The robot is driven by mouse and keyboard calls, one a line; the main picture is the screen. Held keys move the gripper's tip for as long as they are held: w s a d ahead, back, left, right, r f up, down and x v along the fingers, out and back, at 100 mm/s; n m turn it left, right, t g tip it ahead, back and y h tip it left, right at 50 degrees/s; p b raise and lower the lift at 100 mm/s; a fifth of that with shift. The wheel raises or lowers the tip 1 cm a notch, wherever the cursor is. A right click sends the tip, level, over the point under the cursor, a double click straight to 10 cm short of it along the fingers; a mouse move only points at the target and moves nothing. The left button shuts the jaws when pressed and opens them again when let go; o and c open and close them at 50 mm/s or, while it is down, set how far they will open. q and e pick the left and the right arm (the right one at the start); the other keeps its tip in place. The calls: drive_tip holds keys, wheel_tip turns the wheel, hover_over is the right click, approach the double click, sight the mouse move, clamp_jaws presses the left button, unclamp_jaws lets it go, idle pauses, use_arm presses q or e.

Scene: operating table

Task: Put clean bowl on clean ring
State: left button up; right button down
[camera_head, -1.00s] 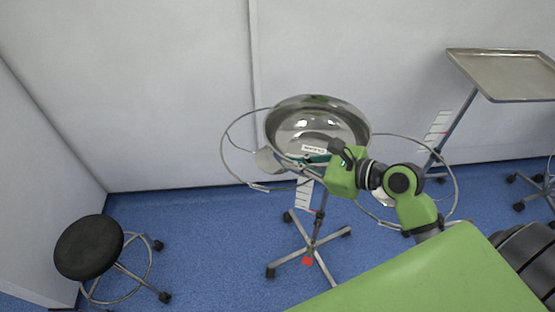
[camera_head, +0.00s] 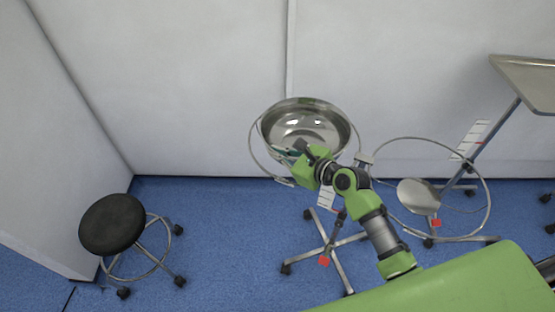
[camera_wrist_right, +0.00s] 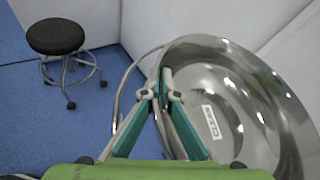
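The bowl is over the left ring (camera_head: 251,146) of a two-ring stand. Part of this ring (camera_wrist_right: 118,100) shows outside the bowl, with a gap between; whether they touch is unclear. My left gripper is out of view.
The stand's right ring (camera_head: 488,205) is empty, with a round metal disc (camera_head: 418,196) seen through it. A black stool (camera_head: 112,224) stands left and a metal tray table (camera_head: 530,82) right. A wall is close behind the bowl. Blue floor is clear between stool and stand.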

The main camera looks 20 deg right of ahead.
wheel_tip(320, 180, down, 3)
drive_tip(key=shift+r, duration=0.1)
drive_tip(key=c, duration=2.8)
unclamp_jaws()
drive_tip(key=shift+f, duration=0.2)
drive_tip(key=o, duration=0.5)
drive_tip(key=shift+r, duration=0.1)
drive_tip(key=v, duration=1.2)
drive_tip(key=shift+s, duration=0.1)
